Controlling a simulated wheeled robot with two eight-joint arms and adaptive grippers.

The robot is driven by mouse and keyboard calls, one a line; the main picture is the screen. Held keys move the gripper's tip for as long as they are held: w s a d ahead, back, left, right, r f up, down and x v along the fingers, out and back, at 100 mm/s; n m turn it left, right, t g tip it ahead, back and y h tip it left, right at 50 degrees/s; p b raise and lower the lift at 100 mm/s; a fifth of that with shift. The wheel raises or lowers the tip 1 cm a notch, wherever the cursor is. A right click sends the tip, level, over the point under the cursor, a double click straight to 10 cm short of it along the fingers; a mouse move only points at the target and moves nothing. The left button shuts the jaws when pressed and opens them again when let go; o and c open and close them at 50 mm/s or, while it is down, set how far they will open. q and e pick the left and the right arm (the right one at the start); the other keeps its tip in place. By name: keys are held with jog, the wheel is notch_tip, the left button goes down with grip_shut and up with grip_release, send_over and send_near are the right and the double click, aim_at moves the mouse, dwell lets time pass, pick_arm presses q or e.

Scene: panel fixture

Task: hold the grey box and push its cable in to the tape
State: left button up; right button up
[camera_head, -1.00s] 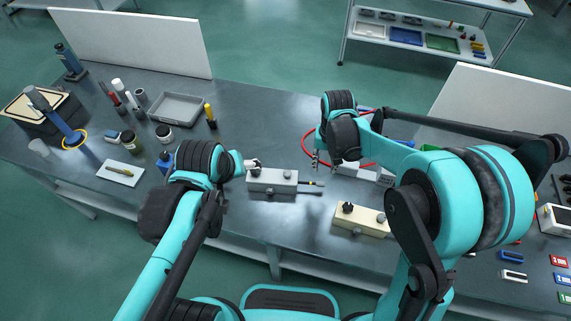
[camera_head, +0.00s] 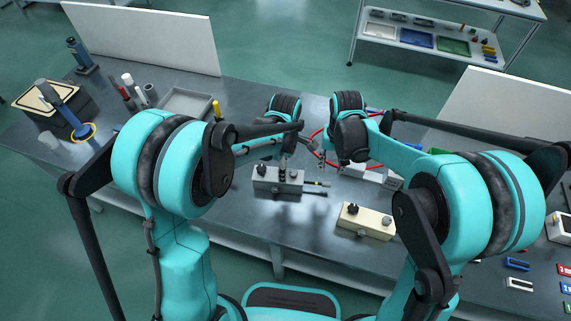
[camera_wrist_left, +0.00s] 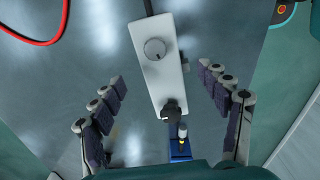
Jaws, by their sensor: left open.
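The grey box (camera_head: 277,182) lies on the bench with a dark knob and a pale knob on top. In the left wrist view, the box (camera_wrist_left: 153,75) lies between the spread fingers of my left gripper (camera_wrist_left: 162,82), with a gap on each side. In the head view my left gripper (camera_head: 287,172) is over the box, partly hidden by its arm. A dark cable (camera_head: 315,183) with a yellow band shows at the box's right end; whether it is seated is unclear. My right gripper (camera_head: 322,158) points down, right of the box; its opening is unclear.
A cream box (camera_head: 365,221) stands to the right, nearer me. A red cable (camera_head: 317,136) loops behind my right gripper. A grey tray (camera_head: 186,103) and several tools stand at the left. A white panel (camera_head: 145,37) edges the back.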

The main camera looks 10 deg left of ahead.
pick_arm(q)
notch_tip(320, 180, down, 8)
jog(key=shift+r, duration=0.1)
dwell(0.4)
jog(key=c, duration=1.7)
pick_arm(e)
jog(key=shift+o, duration=0.5)
pick_arm(q)
jog(key=shift+o, duration=0.2)
pick_arm(e)
jog(key=n+t+y, duration=0.2)
jog(key=n+y, duration=0.3)
jog(key=n, duration=1.3)
send_near(328, 184)
jog(key=shift+n, duration=0.4)
jog(key=x, duration=0.8)
jog(key=shift+f, duration=0.25)
